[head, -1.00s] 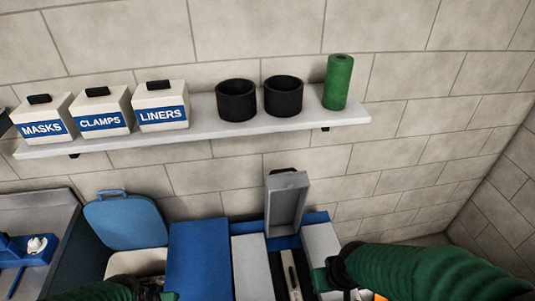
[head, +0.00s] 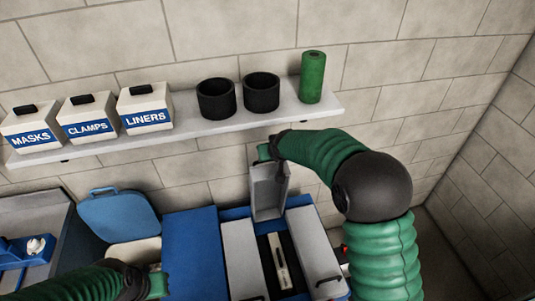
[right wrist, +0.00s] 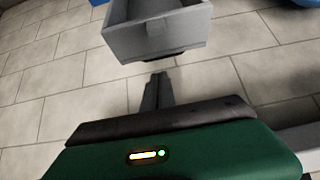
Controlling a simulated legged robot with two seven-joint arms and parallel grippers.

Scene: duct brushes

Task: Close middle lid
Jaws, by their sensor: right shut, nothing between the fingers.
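The middle lid (head: 268,195) is a grey shallow tray shape standing upright and open behind the middle compartment (head: 268,262). A pale narrow object (head: 279,262) lies in that dark compartment. My right gripper (head: 264,152) is shut and empty at the top of the lid; its contact with the lid is unclear. In the right wrist view my narrow shut fingers (right wrist: 157,88) point at the lid (right wrist: 158,38), with a visible gap below its edge. My left gripper (head: 160,284) is at the lower left, apart from the lid; its fingers are unclear.
Grey closed lids flank the middle compartment, on the left (head: 240,260) and right (head: 314,255). A blue panel (head: 190,250) and a blue-lidded bin (head: 118,215) stand further left. Above, a shelf (head: 190,130) holds labelled boxes, black cups (head: 216,98) and a green roll (head: 312,77).

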